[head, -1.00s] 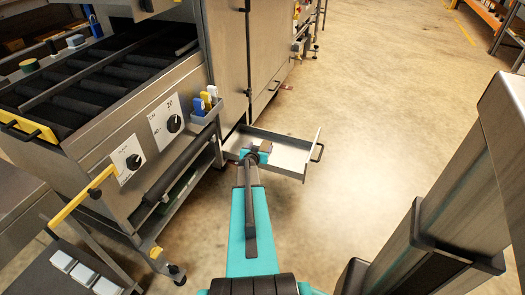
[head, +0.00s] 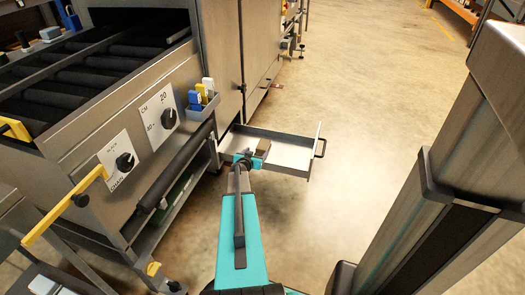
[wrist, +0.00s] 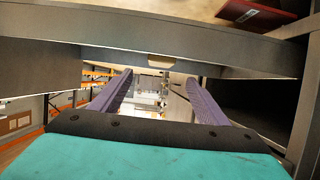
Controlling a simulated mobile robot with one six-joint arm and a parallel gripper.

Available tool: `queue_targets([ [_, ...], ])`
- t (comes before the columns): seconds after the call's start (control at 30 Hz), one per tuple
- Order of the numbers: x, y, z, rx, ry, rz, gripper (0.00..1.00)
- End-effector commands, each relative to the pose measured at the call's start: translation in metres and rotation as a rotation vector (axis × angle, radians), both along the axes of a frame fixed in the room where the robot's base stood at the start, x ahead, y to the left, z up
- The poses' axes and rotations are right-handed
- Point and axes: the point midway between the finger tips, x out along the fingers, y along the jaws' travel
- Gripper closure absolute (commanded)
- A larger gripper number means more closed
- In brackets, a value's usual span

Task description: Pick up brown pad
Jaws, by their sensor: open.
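A small brown block, which looks like the brown pad (head: 263,145), shows in the head view inside the open metal drawer (head: 288,152), near its left end. A tan piece (wrist: 159,61) that may be the same pad shows in the wrist view, partly hidden by a grey metal wall. My gripper (head: 253,154) is at the drawer's near left side, close to the brown block. In the wrist view its two purple-grey fingers (wrist: 158,78) are spread apart with nothing between them. I cannot tell whether a fingertip touches anything.
The tray machine (head: 110,130) with rollers and dials stands on the left. A holder with blue and yellow handles (head: 200,100) hangs on its corner. A dark red flat thing (wrist: 262,12) lies at the top right of the wrist view. Floor right of the drawer is clear.

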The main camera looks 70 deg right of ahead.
Motion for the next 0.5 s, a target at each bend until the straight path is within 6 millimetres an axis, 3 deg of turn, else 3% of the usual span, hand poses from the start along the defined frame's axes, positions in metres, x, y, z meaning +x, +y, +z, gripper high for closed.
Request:
queue_targets([
  [0.5, -0.004, -0.014, -0.005, -0.001, -0.001, -0.007, 0.31],
])
